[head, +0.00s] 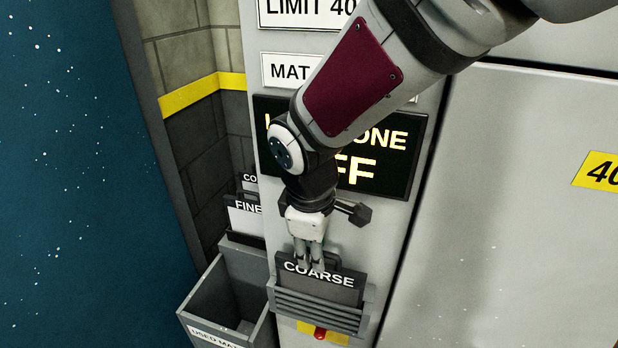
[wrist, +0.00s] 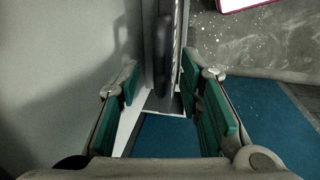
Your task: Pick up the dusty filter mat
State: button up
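A dark grey filter mat marked COARSE (head: 330,284) stands in a grey slatted holder (head: 318,312) on the front of the light grey cabinet. A dark handle shows at its top edge; its lower part is hidden in the holder. Dust on it cannot be made out. My gripper (head: 310,266) points down at the mat's top edge, its fingers overlapping the handle in the head view. In the wrist view, the green-padded fingers of my gripper (wrist: 172,85) are apart, with the black handle (wrist: 164,50) between them and space on both sides. Contact is not visible.
An open grey bin labelled USED MAT (head: 213,335) stands at lower left. A mat labelled FINE (head: 246,219) and another behind it stand above the bin. A dark lit panel (head: 400,180) is behind my arm. A red knob (head: 320,333) sits below the holder.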

jog(key=shift+w+d+f, duration=0.1)
jog(key=shift+w+f, duration=0.05)
jog(key=shift+f, duration=0.75)
grip_shut()
